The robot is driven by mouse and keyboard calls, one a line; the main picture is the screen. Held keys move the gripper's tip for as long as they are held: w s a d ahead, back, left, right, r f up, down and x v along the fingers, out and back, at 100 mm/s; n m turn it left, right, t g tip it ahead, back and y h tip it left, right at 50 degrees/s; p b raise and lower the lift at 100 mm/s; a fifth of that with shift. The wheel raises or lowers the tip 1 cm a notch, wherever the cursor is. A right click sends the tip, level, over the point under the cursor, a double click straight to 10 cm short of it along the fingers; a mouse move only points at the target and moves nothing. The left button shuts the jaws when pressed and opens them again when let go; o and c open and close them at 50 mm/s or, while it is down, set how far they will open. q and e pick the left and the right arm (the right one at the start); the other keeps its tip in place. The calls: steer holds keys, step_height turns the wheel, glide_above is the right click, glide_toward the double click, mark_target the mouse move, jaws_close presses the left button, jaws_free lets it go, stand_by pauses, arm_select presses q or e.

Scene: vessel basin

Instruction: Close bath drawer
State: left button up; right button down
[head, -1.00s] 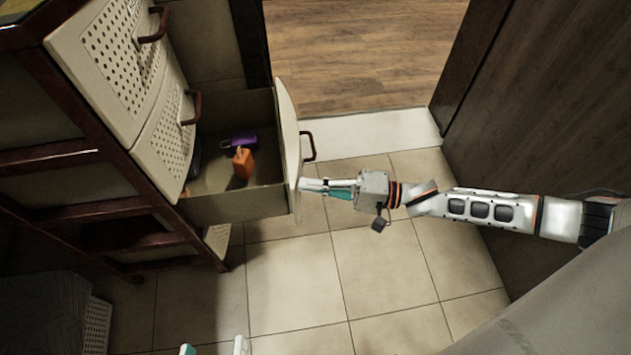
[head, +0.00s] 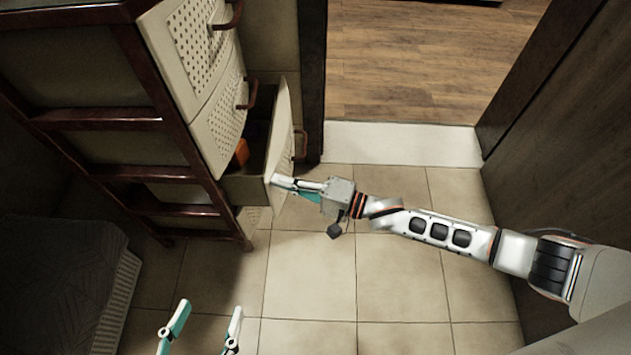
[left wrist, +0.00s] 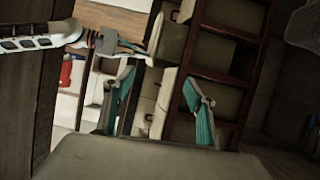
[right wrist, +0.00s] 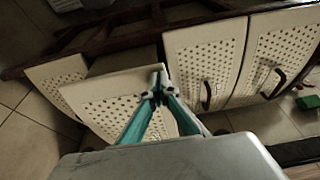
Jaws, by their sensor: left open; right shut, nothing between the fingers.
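The bath drawer (head: 281,142) is the lower, pulled-out drawer of the cabinet in the head view. It is partly open, with a cream front and a dark red handle (head: 301,145). An orange item (head: 240,152) shows inside it. My right gripper (head: 275,182) is shut and empty, its fingertips at the drawer front's lower edge. In the right wrist view the shut fingertips (right wrist: 158,80) are at the perforated drawer front (right wrist: 110,98); touching looks likely but is not certain. My left gripper (head: 210,312) is open and empty, low in the head view and apart from the cabinet.
The wooden-framed cabinet (head: 150,120) has shut perforated drawers (head: 190,45) above the open one. A dark woven basket (head: 60,280) stands at the lower left. A brown wall (head: 560,110) bounds the right. Tiled floor (head: 310,275) is clear between.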

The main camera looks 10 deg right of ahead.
mark_target(233, 180)
steer(key=w+a, duration=0.1)
steer(key=a, duration=0.2)
steer(key=w+a, duration=0.1)
steer(key=a, duration=0.6)
steer(key=shift+w+f+b, duration=0.15)
steer(key=shift+w+b, duration=0.2)
steer(key=shift+w, duration=0.05)
steer(key=shift+w+a, duration=0.15)
steer(key=shift+a, duration=0.4)
arm_select(q)
steer(key=shift+s+d+f+n, duration=0.15)
steer(key=shift+s+d+n, duration=0.15)
steer(key=shift+d+n, duration=0.35)
arm_select(e)
steer(key=shift+a, duration=0.15)
arm_select(q)
steer(key=shift+d, duration=0.1)
arm_select(e)
steer(key=shift+w+r, duration=0.1)
steer(key=shift+r, duration=0.1)
arm_select(q)
steer(key=shift+w+m, duration=0.1)
steer(key=shift+m, duration=0.15)
